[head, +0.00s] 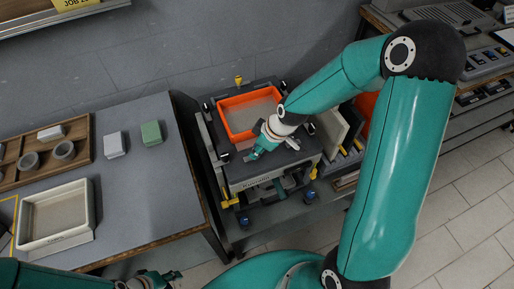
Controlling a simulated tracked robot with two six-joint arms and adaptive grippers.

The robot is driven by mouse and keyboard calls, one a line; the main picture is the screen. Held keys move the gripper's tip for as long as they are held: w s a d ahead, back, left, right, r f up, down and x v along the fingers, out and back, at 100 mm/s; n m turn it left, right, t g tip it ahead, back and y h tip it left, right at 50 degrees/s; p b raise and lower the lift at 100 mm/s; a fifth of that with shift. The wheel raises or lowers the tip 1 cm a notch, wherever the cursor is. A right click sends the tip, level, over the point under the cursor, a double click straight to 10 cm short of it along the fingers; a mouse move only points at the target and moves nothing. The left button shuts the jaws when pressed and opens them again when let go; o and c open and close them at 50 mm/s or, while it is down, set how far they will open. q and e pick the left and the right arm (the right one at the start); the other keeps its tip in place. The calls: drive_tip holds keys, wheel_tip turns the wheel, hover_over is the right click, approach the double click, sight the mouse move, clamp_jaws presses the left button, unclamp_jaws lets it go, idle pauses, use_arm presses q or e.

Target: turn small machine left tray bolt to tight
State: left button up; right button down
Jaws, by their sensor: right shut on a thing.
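The small machine (262,182) stands in the middle, with an orange-rimmed tray (228,119) on its dark top. My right arm reaches over it from the right. My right gripper (252,155) points down at the machine's top, just in front of the tray's front left part. It is shut on what seems to be the left tray bolt, which is too small and covered to make out. My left gripper (163,278) is at the bottom edge, well away from the machine, partly cut off; its jaws are not clear.
A grey table on the left holds a wooden tray (88,150) with cups, a white block (114,144), a green block (151,133) and a cream bin (91,215). Upright panels (333,130) stand close to the machine's right side. A bench is at the upper right.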

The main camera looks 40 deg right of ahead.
drive_tip(key=shift+w+a+f+m+t+h+b, duration=0.2)
drive_tip(key=shift+m+b, duration=0.55)
drive_tip(key=shift+b, duration=1.25)
drive_tip(key=shift+s+d+f+m+t+h+b, duration=0.15)
drive_tip(key=shift+m+h+b, duration=0.4)
drive_tip(key=shift+b, duration=1.5)
drive_tip(key=shift+w+a+f+m+t+h+b, duration=0.15)
drive_tip(key=shift+m+b, duration=0.75)
drive_tip(key=shift+b, duration=1.1)
drive_tip(key=m+b, duration=0.2)
drive_tip(key=m+h+b, duration=0.1)
drive_tip(key=b, duration=0.2)
drive_tip(key=m+b, duration=0.2)
drive_tip(key=b, duration=0.1)
drive_tip(key=shift+s+r+m+h, duration=0.15)
drive_tip(key=shift+r+m+h, duration=0.15)
drive_tip(key=shift+h, duration=0.1)
drive_tip(key=m+g+h+b, duration=0.1)
drive_tip(key=m+b, duration=0.1)
drive_tip(key=m, duration=0.1)
drive_tip(key=shift+a+r+m+b, duration=0.1)
drive_tip(key=shift+m+b, duration=0.2)
drive_tip(key=shift+b, duration=0.1)
drive_tip(key=m+g+h+b, duration=0.1)
drive_tip(key=m, duration=0.3)
drive_tip(key=shift+r, duration=0.15)
drive_tip(key=shift+h, duration=0.3)
drive_tip(key=shift+m+g, duration=0.3)
